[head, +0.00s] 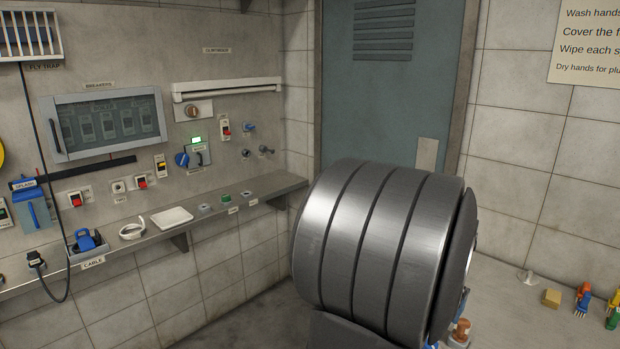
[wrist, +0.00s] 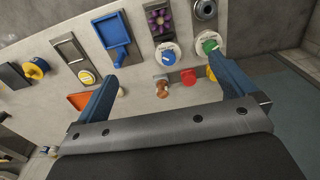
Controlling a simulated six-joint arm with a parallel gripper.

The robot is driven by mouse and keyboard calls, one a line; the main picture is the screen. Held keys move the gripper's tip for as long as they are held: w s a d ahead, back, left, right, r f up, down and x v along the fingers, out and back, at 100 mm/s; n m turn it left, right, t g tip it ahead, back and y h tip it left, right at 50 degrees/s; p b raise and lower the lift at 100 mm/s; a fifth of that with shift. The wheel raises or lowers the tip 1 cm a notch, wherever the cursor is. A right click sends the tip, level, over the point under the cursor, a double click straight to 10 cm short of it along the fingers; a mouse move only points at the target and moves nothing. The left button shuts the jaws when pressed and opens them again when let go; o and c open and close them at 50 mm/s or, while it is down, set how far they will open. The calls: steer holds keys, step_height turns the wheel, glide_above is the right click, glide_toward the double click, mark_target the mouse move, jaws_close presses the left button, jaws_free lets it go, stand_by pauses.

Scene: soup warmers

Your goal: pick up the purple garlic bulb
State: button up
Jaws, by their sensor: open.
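A small pale bulb-shaped thing (head: 528,277) sits on the grey surface at the right of the head view. It may be the garlic bulb, but its colour there is whitish and I cannot tell for sure. My gripper (wrist: 164,68) is open in the wrist view, with its two blue fingers spread and nothing held between them. In the head view my arm hides the gripper's fingers. No clear garlic bulb shows in the wrist view. A purple flower-shaped piece (wrist: 159,20) on a dark plate is at its top.
A tan block (head: 551,298) and orange-blue (head: 583,302) and green (head: 612,318) items stand right of the pale thing. The wrist view shows a blue tray (wrist: 115,35), a brown piece (wrist: 162,86) and a red piece (wrist: 188,77). A shelf (head: 250,197) runs along the left wall.

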steer(key=c, duration=0.5)
steer(key=f+m, duration=0.1)
steer(key=f, duration=0.5)
steer(key=f+m, duration=0.2)
steer(key=f, duration=0.4)
steer(key=f+m, duration=0.1)
steer(key=f, duration=0.5)
steer(key=shift+s+d+f+m, duration=0.1)
steer(key=shift+s+f+m, duration=0.2)
steer(key=shift+s+f, duration=0.1)
steer(key=shift+w+f, duration=0.2)
steer(key=shift+f, duration=1.25)
steer(key=shift+w+f, duration=0.2)
steer(key=shift+f, duration=1.25)
